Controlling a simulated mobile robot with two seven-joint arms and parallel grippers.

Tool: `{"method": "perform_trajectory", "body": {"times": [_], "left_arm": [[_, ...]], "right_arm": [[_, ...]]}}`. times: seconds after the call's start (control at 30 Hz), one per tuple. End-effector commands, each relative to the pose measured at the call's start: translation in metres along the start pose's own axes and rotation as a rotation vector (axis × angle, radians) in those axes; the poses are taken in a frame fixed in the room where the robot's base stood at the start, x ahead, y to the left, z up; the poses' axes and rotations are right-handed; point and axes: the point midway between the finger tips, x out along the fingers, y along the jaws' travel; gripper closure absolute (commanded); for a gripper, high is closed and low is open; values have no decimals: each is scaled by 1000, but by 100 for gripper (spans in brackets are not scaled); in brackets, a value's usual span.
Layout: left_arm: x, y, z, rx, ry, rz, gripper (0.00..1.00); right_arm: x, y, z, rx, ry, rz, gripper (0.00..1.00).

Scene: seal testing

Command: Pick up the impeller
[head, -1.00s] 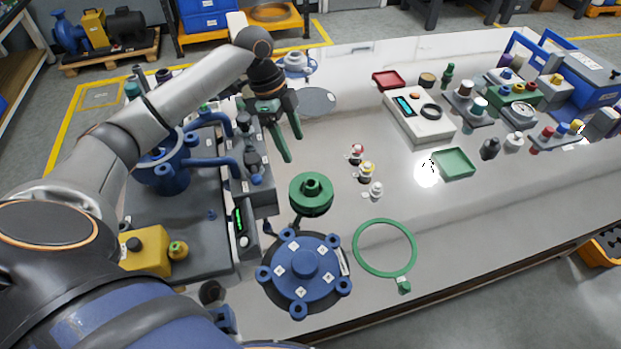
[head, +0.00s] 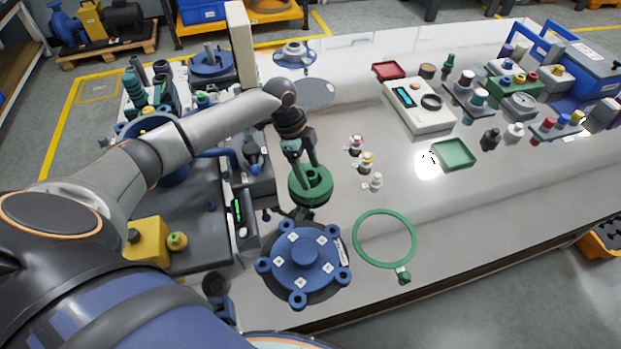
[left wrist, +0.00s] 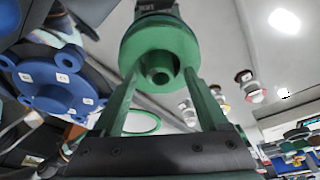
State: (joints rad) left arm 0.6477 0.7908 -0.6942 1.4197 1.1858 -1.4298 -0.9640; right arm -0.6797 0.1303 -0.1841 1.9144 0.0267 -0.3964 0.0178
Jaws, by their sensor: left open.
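The impeller is a green round disc with a raised hub (head: 316,192), on the table behind the blue round cover. It also shows in the left wrist view (left wrist: 160,45), straight ahead of the fingers. My left gripper (head: 308,170) is just above it, pointing down, with its fingertips at the disc. In the left wrist view my left gripper (left wrist: 163,85) has its two green fingers apart, one on each side of the hub. I cannot tell whether the fingers touch the hub. My right gripper is not in view.
A blue flanged cover (head: 303,258) lies in front of the impeller. A green ring (head: 358,232) lies to its right. Small bottles (head: 376,181) stand right of the impeller. A grey meter (head: 418,105) and a green tray (head: 453,154) are farther right. The table's front right is clear.

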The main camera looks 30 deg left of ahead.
Motion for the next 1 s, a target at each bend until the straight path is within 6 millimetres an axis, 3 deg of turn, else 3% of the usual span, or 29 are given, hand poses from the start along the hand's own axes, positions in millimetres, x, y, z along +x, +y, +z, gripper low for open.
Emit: {"method": "perform_trajectory", "body": {"times": [0.23,0.87,1.0], "left_arm": [[1,0,0,1,0,0,26],[1,0,0,1,0,0,97],[1,0,0,1,0,0,100]], "right_arm": [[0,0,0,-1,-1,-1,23],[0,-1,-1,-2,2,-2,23],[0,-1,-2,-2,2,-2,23]]}}
